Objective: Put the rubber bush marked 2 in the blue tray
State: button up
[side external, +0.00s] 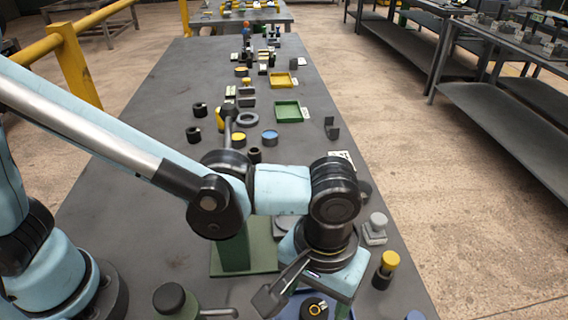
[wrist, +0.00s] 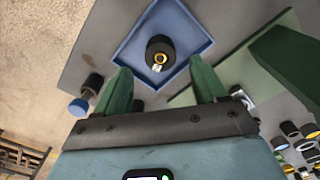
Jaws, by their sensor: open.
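A black rubber bush (wrist: 160,52) with a yellow ring in its middle lies inside the blue tray (wrist: 133,62), near its centre. A small pale mark shows on the bush, but I cannot read its number. The bush also shows at the bottom edge of the side view (side external: 314,308), where my wrist hides most of the tray. My gripper (wrist: 158,67) is open, with its two green fingers apart, one on each side of the bush in the wrist view. The fingers do not appear to touch the bush.
A green stand (side external: 235,250) rises close to my wrist. A yellow-topped black cylinder (side external: 385,270) and a grey block with a knob (side external: 375,230) stand to the right. A green tray (side external: 291,111) and a yellow tray (side external: 283,80) lie farther back among small parts.

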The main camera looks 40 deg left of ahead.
aim_at(314, 311)
notch_tip(314, 311, up, 8)
jog(key=shift+f, duration=0.15)
dwell(0.5)
notch_tip(314, 311, down, 12)
jog(key=shift+f, duration=0.15)
dwell(0.6)
